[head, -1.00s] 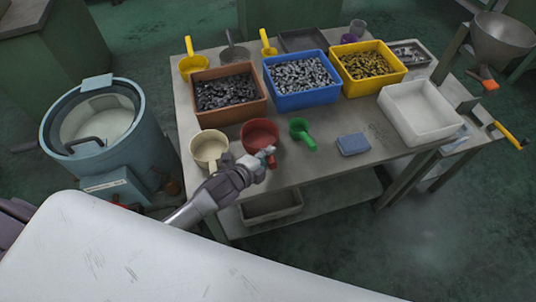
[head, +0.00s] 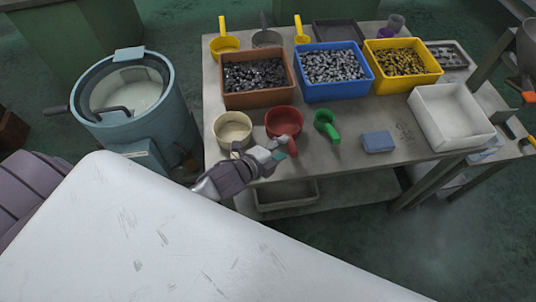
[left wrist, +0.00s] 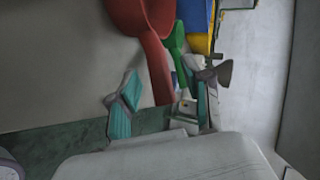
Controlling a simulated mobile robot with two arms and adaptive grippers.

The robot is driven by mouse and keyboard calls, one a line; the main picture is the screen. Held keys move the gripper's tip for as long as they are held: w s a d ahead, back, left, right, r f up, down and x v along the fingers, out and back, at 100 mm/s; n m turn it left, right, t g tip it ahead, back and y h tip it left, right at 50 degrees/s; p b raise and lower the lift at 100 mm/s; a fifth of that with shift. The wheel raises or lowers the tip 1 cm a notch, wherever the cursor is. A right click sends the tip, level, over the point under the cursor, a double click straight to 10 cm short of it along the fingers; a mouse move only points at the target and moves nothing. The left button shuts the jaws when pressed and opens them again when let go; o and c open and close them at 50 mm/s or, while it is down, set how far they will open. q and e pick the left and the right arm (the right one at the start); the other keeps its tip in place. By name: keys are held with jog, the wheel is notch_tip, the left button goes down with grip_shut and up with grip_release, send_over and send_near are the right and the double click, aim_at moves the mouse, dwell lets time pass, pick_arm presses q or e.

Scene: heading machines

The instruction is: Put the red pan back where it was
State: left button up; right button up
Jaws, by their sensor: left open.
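The red pan (head: 284,119) sits on the workbench in front of the brown bin, its handle pointing toward the bench's front edge. My left gripper (head: 277,153) is open at the handle. In the left wrist view the red pan's handle (left wrist: 157,68) reaches down between the two teal-tipped fingers of the left gripper (left wrist: 163,103). I cannot tell whether the fingers touch it. The green scoop (head: 326,124) lies just right of the red pan, and the cream pan (head: 233,130) stands to its left. My right gripper is not in view.
Brown (head: 258,97), blue (head: 334,90) and yellow (head: 403,79) bins of metal parts stand behind. A blue block (head: 378,142) and white tray (head: 449,118) are to the right. Yellow scoops (head: 225,46) are at the back. A blue drum machine (head: 137,108) stands left of the bench.

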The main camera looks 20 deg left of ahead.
pick_arm(q)
jog(key=v, duration=0.7)
jog(key=shift+s, duration=0.25)
jog(key=shift+r, duration=0.1)
